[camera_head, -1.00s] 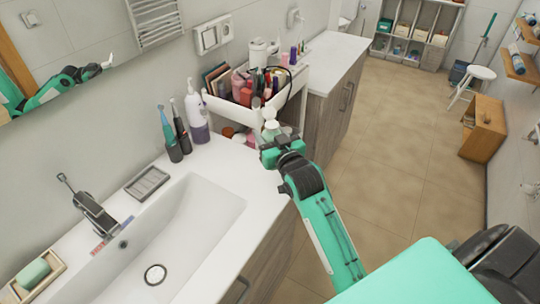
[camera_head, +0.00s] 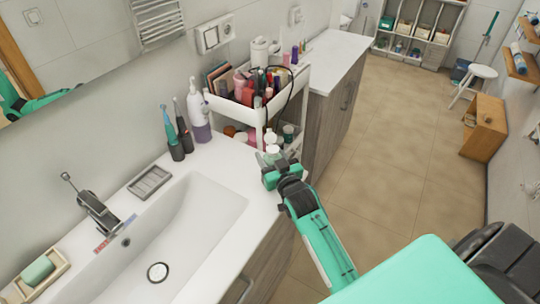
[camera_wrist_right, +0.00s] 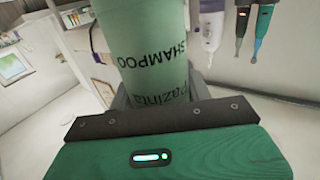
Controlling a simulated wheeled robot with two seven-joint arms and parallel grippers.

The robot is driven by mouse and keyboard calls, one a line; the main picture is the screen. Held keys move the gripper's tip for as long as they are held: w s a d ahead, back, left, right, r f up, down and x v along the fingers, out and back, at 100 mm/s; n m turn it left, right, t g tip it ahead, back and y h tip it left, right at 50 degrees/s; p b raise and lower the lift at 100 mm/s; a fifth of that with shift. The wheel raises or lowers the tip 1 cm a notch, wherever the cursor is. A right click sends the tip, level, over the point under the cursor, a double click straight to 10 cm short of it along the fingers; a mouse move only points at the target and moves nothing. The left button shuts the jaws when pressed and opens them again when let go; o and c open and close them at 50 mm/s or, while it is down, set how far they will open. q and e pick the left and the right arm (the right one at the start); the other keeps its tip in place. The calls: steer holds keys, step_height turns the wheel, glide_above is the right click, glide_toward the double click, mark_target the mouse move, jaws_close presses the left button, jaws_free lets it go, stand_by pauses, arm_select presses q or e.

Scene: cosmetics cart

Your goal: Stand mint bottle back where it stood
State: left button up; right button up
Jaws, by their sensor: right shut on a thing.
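The mint bottle (camera_wrist_right: 150,45), marked SHAMPOO, is held in my right gripper (camera_wrist_right: 155,100) and fills the top middle of the right wrist view. Its lettering is upside down there, as are the toothbrushes, so the bottle looks about upright. In the head view my right gripper (camera_head: 268,168) is beside the counter's right edge, in front of the white cart (camera_head: 248,113), and the bottle's upper part (camera_head: 272,152) shows just above it. The gripper hides the bottle's lower part. My left gripper is not in view.
The cart's top tray is full of cosmetics (camera_head: 262,85); more bottles (camera_head: 288,131) stand on a lower level. A white-purple bottle (camera_head: 199,115) and electric toothbrushes (camera_head: 174,140) stand on the sink counter (camera_head: 235,160).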

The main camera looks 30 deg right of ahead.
steer(key=o, duration=0.8)
steer(key=shift+o, duration=0.9)
steer(key=shift+s+r, duration=0.1)
steer(key=s+b, duration=0.2)
steer(key=s, duration=0.9)
steer(key=shift+s+a+b, duration=0.3)
steer(key=shift+s+a, duration=0.05)
steer(key=shift+s, duration=0.05)
